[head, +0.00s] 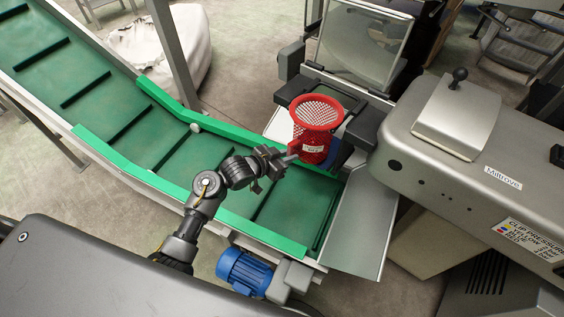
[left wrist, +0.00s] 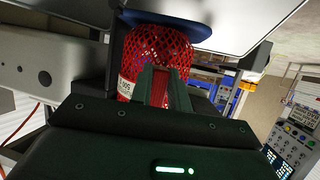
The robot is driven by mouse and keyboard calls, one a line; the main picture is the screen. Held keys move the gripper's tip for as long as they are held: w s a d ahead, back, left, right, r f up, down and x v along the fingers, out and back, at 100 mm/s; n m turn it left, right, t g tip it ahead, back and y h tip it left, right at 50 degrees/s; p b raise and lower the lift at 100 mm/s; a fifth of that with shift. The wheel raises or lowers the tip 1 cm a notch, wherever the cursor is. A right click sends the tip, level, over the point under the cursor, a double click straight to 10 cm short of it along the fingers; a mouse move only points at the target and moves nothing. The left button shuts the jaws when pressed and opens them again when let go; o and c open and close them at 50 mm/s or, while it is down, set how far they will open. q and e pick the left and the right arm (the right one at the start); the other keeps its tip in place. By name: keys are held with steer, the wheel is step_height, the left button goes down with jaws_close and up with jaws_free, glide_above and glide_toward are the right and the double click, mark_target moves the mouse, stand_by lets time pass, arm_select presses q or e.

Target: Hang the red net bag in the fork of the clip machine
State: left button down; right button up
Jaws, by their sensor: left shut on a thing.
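The red net bag (head: 312,147) has a wide red rim ring and a white label. It is upright, with its open mouth facing up, at the fork of the clip machine (head: 358,126). My left gripper (head: 287,157) reaches it from the left and is shut on the bag's side. In the left wrist view the bag (left wrist: 150,50) fills the space beyond my left gripper's fingers (left wrist: 165,85), with red mesh between them. Whether the bag rests in the fork or only hangs in my grip, I cannot tell. My right gripper is not in view.
A green conveyor (head: 180,160) with raised edges runs under my left arm. A metal chute plate (head: 358,225) lies below the bag.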

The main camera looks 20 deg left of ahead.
mark_target(295, 148)
arm_select(q)
steer(key=shift+w+d+b, duration=0.2)
steer(key=shift+w+d, duration=0.15)
steer(key=shift+w, duration=0.45)
steer(key=shift+w+d+b, duration=0.25)
steer(key=shift+w+d, duration=0.05)
steer(key=shift+w, duration=0.5)
steer(key=shift+w+d+b, duration=0.2)
steer(key=shift+w+d, duration=0.15)
steer(key=shift+w, duration=0.45)
steer(key=shift+w+d, duration=0.1)
steer(key=shift+w, duration=0.3)
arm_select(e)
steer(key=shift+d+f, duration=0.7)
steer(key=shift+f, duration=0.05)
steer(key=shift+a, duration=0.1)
arm_select(q)
steer(key=shift+f, duration=0.4)
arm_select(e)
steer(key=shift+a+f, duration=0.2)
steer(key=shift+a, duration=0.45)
